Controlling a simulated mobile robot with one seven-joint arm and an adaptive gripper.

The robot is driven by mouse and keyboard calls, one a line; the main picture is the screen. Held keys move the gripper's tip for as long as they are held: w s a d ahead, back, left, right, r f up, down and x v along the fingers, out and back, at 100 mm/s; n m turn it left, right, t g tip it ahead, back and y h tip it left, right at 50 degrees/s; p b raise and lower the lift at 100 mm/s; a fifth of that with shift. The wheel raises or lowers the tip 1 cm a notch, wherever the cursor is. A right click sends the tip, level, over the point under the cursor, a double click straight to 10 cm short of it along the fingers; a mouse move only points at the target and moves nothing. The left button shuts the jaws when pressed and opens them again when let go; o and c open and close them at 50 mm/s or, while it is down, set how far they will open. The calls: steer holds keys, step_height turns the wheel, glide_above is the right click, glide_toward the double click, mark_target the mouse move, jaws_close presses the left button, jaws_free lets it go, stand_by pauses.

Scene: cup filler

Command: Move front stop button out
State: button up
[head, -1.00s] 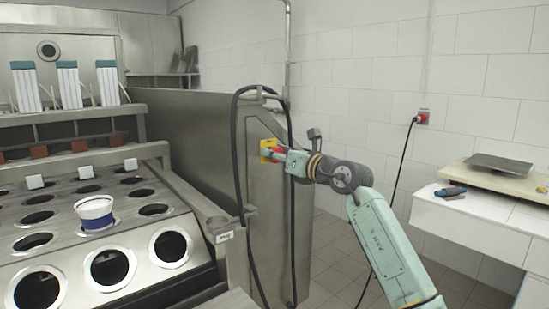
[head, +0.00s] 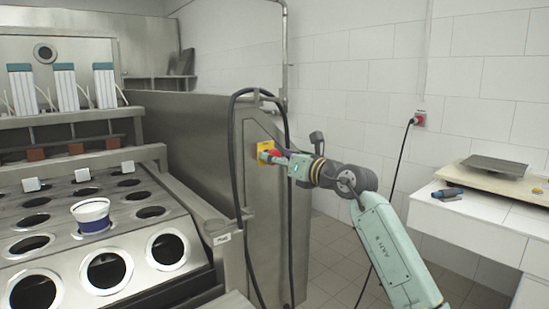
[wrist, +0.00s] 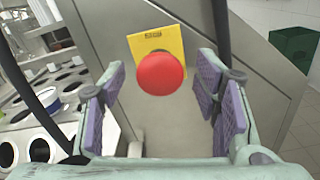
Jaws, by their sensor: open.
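The front stop button (wrist: 161,73) is a round red knob on a yellow plate (wrist: 156,42), fixed to the grey metal side of the machine. In the head view the yellow plate (head: 264,147) shows at the machine's right end, with the red button (head: 272,155) partly covered by my gripper. My gripper (wrist: 160,92) is open, with its purple pads to the left and right of the button in the wrist view. The button lies between and a little beyond the fingers, and neither pad touches it there.
A black cable (head: 238,180) loops down the machine's end beside the button. A white counter (head: 470,220) stands at right. The floor between counter and machine looks clear.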

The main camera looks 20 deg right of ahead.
steer(key=v, duration=1)
steer(key=shift+s, duration=0.25)
